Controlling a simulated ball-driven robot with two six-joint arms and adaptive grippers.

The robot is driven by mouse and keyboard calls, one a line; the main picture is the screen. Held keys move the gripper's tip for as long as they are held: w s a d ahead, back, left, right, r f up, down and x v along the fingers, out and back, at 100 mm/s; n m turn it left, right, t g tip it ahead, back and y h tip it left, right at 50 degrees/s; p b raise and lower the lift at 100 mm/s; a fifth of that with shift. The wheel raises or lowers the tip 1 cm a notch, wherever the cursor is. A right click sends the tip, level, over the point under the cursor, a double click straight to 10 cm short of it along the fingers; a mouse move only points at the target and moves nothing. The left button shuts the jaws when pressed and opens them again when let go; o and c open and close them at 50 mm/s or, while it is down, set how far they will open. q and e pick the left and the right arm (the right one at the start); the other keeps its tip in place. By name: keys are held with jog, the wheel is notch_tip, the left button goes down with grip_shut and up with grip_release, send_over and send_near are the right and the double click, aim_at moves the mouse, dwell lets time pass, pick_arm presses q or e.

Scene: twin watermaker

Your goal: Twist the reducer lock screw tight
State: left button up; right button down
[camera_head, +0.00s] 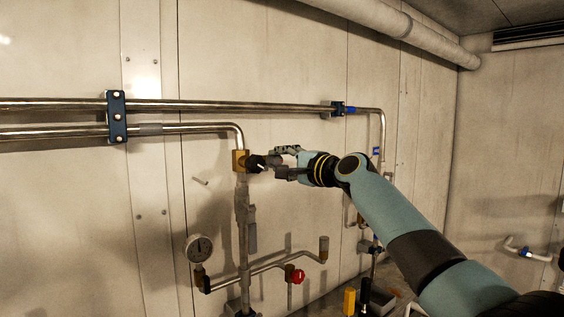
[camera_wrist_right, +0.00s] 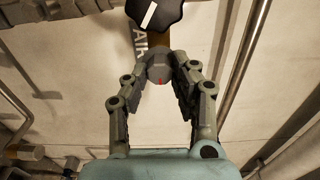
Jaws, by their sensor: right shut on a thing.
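The brass reducer body (camera_head: 239,161) sits on the pipe below the bend, with a black knob (camera_head: 257,163) on its right. The black knob with a white stripe also shows at the top of the right wrist view (camera_wrist_right: 154,10). Below it there, a small grey faceted screw head (camera_wrist_right: 160,68) with a red mark sits on a brass stem (camera_wrist_right: 158,42). My right gripper (camera_head: 279,165) reaches in from the right; in the right wrist view its fingertips (camera_wrist_right: 161,72) are closed around the sides of the screw head. In the head view the fingers mostly hide the screw. My left gripper is not in view.
Steel pipes (camera_head: 60,105) run along the wall in blue clamps (camera_head: 116,117). A pressure gauge (camera_head: 199,248) and a red-knobbed valve (camera_head: 298,277) are lower down. A vertical grey pipe (camera_head: 244,215) drops below the reducer.

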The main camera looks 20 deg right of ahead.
dwell(0.3)
jog(key=c, duration=1.1)
grip_release()
jog(key=shift+d, duration=0.1)
jog(key=v, duration=1.2)
